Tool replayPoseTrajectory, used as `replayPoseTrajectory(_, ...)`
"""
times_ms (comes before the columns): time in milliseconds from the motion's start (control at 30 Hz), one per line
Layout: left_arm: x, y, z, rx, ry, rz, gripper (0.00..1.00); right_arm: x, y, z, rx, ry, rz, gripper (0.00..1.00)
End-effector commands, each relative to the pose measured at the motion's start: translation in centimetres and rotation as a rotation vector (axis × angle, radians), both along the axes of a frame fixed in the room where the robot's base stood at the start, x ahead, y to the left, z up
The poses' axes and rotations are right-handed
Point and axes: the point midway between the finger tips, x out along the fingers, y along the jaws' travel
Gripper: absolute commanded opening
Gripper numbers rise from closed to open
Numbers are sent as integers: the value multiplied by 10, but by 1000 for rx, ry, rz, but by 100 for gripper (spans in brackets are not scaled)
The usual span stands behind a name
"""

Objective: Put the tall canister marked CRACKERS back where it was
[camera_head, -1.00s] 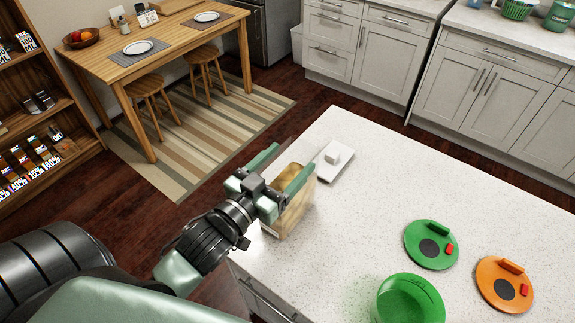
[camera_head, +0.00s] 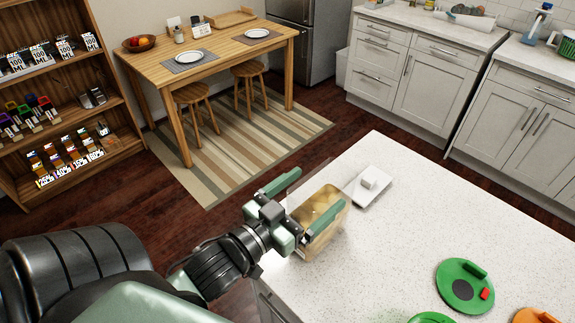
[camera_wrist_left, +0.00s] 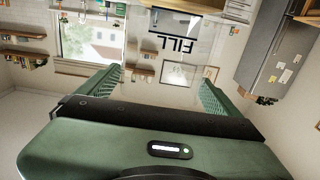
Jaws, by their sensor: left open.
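A tall, clear-walled canister (camera_head: 322,240) with yellowish contents stands on the near left corner of the white counter. No CRACKERS marking can be read on it. My left gripper (camera_head: 303,198) is open at the canister's upper part. One finger overlaps the canister in the head view, and the other is off to its left. I cannot tell whether either touches it. In the left wrist view the two green fingers stand wide apart, with a clear panel marked FILL (camera_wrist_left: 174,33) beyond them. A white lid (camera_head: 370,186) lies on the counter behind the canister. My right gripper is not in view.
A green lid (camera_head: 462,284) and an orange lid (camera_head: 535,316) lie on the counter at right; its middle is clear. A wooden shelf (camera_head: 60,108) with several labelled items stands far left. A dining table (camera_head: 210,62) with plates and stools is behind.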

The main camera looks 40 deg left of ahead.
Motion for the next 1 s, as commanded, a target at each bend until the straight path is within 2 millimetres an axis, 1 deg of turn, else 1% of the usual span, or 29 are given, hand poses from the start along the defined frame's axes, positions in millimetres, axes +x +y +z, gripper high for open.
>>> replayPoseTrajectory(33, -12, 2, -3, -1, 8, 3, 94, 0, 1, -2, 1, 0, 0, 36)
replayPoseTrajectory(100, -26, 4, -3, -1, 8, 2, 94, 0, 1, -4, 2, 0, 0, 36)
replayPoseTrajectory(200, -43, 7, 1, -3, 10, 4, 94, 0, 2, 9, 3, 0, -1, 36)
replayPoseTrajectory(400, -70, 10, 0, 0, 6, 3, 94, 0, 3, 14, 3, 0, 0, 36)
replayPoseTrajectory(600, -81, 12, 0, 0, 2, 1, 94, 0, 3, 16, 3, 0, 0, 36)
replayPoseTrajectory(1000, -82, 12, 0, 0, 1, 1, 94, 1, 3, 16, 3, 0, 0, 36)
